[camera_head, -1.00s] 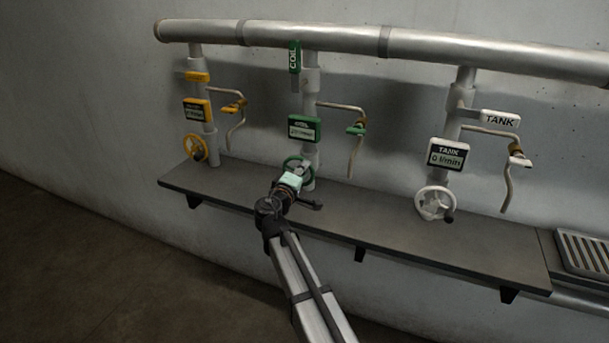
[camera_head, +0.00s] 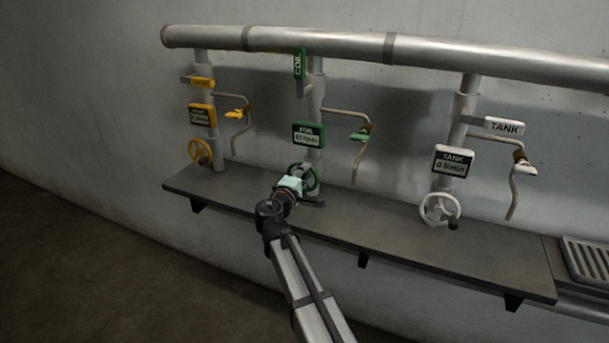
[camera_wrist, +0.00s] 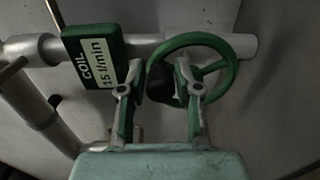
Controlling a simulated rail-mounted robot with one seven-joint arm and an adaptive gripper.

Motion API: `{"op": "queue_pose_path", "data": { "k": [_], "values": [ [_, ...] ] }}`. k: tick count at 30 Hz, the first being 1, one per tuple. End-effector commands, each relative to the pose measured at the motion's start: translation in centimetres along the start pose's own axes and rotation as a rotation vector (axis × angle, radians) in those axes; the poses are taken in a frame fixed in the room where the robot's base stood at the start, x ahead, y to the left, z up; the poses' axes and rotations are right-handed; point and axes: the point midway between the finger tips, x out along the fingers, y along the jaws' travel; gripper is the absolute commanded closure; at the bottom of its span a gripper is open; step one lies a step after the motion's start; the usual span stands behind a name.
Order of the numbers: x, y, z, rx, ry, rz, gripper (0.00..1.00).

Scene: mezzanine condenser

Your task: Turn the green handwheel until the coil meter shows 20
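The green handwheel (camera_wrist: 228,62) shows in the wrist view with a dark crank knob (camera_wrist: 164,82). In the head view the wheel (camera_head: 313,178) is partly hidden behind my gripper (camera_head: 299,181). In the wrist view my gripper (camera_wrist: 160,72) has one finger on each side of the knob, seemingly closed on it, though the exact contact is hard to see. The green coil meter (camera_wrist: 95,62) reads 15 l/min in the wrist view. It also shows on the middle riser in the head view (camera_head: 308,134), where its digits are blurred.
A yellow handwheel (camera_head: 200,152) stands to the left and a white tank handwheel (camera_head: 440,209) to the right, with a tank meter (camera_head: 453,161) reading 0 l/min. A shelf (camera_head: 400,241) runs below. A curved spout (camera_head: 358,155) with a green lever is right of the coil riser.

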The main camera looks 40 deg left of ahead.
Motion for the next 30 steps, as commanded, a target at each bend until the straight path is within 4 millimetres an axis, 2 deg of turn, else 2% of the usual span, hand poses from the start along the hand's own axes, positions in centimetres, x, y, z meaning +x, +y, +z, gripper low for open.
{"op": "queue_pose_path", "data": {
  "k": [10,14,17,30],
  "values": [
    [-0.1,0.0,0.0,0.001,0.000,0.000,0.48],
    [-0.9,0.0,0.1,0.001,0.001,0.000,0.48],
    [-2.1,0.0,0.1,0.001,0.001,0.000,0.48],
    [-10.1,0.0,0.1,0.000,0.002,0.000,0.48]
  ]
}}
